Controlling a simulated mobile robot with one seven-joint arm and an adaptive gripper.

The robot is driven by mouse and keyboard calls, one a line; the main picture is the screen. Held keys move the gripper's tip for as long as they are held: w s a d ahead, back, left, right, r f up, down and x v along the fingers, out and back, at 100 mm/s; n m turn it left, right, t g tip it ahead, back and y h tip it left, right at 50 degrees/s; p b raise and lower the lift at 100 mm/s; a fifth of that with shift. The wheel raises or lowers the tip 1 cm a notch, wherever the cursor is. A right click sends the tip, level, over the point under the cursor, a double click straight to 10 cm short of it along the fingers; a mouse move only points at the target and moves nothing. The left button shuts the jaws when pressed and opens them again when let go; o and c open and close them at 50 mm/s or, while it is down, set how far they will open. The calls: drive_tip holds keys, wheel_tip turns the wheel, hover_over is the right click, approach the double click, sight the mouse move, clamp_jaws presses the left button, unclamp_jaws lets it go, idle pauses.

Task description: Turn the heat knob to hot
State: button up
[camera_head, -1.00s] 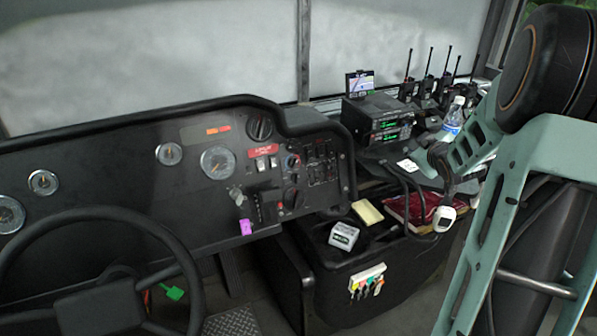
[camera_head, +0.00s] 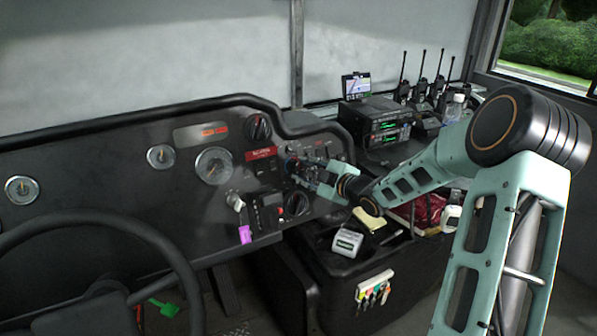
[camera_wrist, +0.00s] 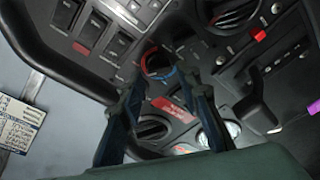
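The heat knob (camera_wrist: 157,62) is a dark round dial on the black dashboard, ringed by red and blue arcs, seen in the wrist view. In the head view the knob (camera_head: 291,163) is partly covered by my gripper (camera_head: 302,172). My gripper (camera_wrist: 160,75) is open in the wrist view, its two dark fingers spread with the tips on either side of the knob. I cannot tell whether the fingertips touch it. The knob's pointer direction is not clear.
Rocker switches (camera_wrist: 93,28) and another dark knob (camera_head: 297,204) are close by on the panel. A gear selector (camera_wrist: 260,105) sticks out nearby. The steering wheel (camera_head: 160,230) is at left. A radio stack (camera_head: 375,120) and a water bottle (camera_head: 455,108) stand at right.

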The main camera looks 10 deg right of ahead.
sight(294, 166)
drive_tip(key=shift+x, duration=1.45)
drive_tip(key=shift+c, duration=0.4)
clamp_jaws()
drive_tip(key=shift+m, duration=0.3)
drive_tip(key=m, duration=0.3)
drive_tip(key=m+t, duration=0.1)
drive_tip(key=m, duration=0.2)
drive_tip(key=shift+a+m+h, duration=0.1)
drive_tip(key=shift+m+h, duration=0.2)
drive_tip(key=shift+m, duration=0.1)
drive_tip(key=m, duration=0.4)
drive_tip(key=shift+s+t+h, duration=0.1)
drive_tip(key=shift+t+h, duration=0.2)
drive_tip(key=shift+h, duration=0.1)
drive_tip(key=shift+f+m+h, duration=0.1)
drive_tip(key=shift+m+h, duration=0.3)
drive_tip(key=shift+m, duration=1.8)
